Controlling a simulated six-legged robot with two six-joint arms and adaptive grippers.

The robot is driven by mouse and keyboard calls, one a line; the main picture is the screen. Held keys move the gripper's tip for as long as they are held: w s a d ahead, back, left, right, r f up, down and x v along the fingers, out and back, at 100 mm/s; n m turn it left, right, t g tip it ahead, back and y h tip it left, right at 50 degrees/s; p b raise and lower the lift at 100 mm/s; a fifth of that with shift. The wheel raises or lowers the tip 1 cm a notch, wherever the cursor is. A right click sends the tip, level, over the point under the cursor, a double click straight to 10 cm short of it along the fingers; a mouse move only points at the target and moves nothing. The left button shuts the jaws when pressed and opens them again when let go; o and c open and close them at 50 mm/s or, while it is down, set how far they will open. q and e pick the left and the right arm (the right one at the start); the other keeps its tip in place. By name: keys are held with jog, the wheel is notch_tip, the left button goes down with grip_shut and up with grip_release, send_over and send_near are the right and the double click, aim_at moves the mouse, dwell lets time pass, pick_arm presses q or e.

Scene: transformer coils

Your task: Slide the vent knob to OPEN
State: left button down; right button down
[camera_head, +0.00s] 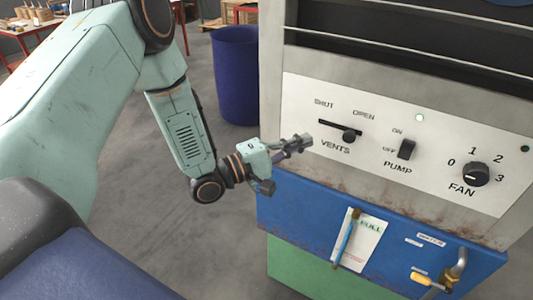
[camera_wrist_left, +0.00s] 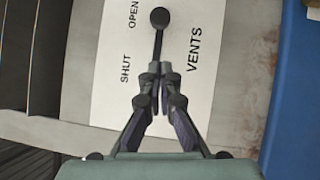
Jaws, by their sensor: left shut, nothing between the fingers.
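The vent knob (camera_head: 349,136) is a black knob on a dark slot in the white control panel, labelled VENTS, SHUT and OPEN. In the left wrist view the knob (camera_wrist_left: 160,18) stands at the slot's end beside the word OPEN. My left gripper (camera_head: 303,141) is shut and empty, to the left of the knob in the head view. In the wrist view its closed fingertips (camera_wrist_left: 160,69) lie over the slot, toward the SHUT side, with a visible gap from the knob. My right gripper is not in view.
Below is a blue front (camera_head: 305,220) with a blue-handled tool and a yellow-handled lever (camera_head: 421,278). A blue bin (camera_head: 236,75) stands behind my arm.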

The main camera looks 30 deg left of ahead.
pick_arm(q)
jog(key=v, duration=0.7)
jog(key=shift+p, duration=0.4)
jog(key=shift+d, duration=0.15)
jog(key=shift+s, duration=0.1)
